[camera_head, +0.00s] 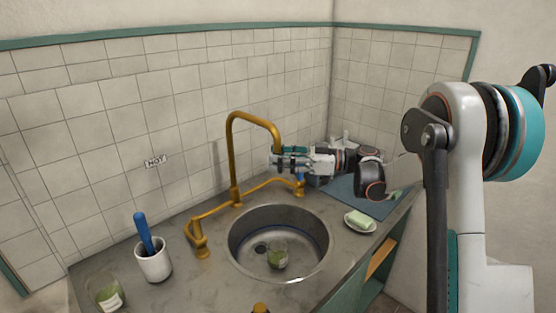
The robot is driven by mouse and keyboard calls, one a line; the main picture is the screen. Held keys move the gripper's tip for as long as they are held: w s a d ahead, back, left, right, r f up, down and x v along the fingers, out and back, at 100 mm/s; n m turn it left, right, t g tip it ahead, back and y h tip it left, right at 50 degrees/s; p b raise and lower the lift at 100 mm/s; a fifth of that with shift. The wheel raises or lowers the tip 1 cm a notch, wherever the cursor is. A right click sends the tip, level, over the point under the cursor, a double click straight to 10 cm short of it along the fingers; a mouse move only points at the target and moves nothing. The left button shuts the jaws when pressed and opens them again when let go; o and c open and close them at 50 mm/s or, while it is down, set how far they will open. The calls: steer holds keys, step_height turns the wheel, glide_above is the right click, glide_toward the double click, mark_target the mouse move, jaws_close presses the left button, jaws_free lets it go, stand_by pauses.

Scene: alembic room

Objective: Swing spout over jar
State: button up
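The brass gooseneck spout (232,150) rises behind the sink, arches to the right and turns down at its end. A small green glass jar (277,257) with a pale label stands in the round metal sink (235,250), right of the drain. My gripper (276,159) reaches in from the right at the spout's downturned end, well above the jar. Its fingers overlap the spout's tip in the picture. The fingers are too small to tell whether they are closed on it or only beside it. The spout's lowest end is hidden at the gripper.
Brass taps stand left (199,240) and right (299,188) of the spout. A white cup (153,263) with a blue-handled tool and another green jar (106,291) stand left. A soap dish (360,226) sits right of the sink. Tiled walls close off the back.

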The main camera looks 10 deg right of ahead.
steer(key=shift+a, duration=0.15)
steer(key=v, duration=1.2)
stand_by(0.3)
steer(key=s+a+m+h, duration=0.8)
steer(key=s+a+h, duration=0.1)
steer(key=s+a, duration=0.15)
steer(key=s+d+f+m+t+h, duration=0.1)
steer(key=s+f+m+h, duration=0.1)
steer(key=s, duration=0.5)
steer(key=s+d+f+m+h, duration=0.2)
steer(key=s+h, duration=0.1)
steer(key=s, duration=0.4)
steer(key=s+d+f+m+t+h, duration=0.1)
steer(key=s+d+f+m+h, duration=0.1)
steer(key=s, duration=0.5)
steer(key=shift+s+m+t+h, duration=0.3)
steer(key=shift+s+m+h, duration=0.15)
steer(key=shift+h, duration=0.25)
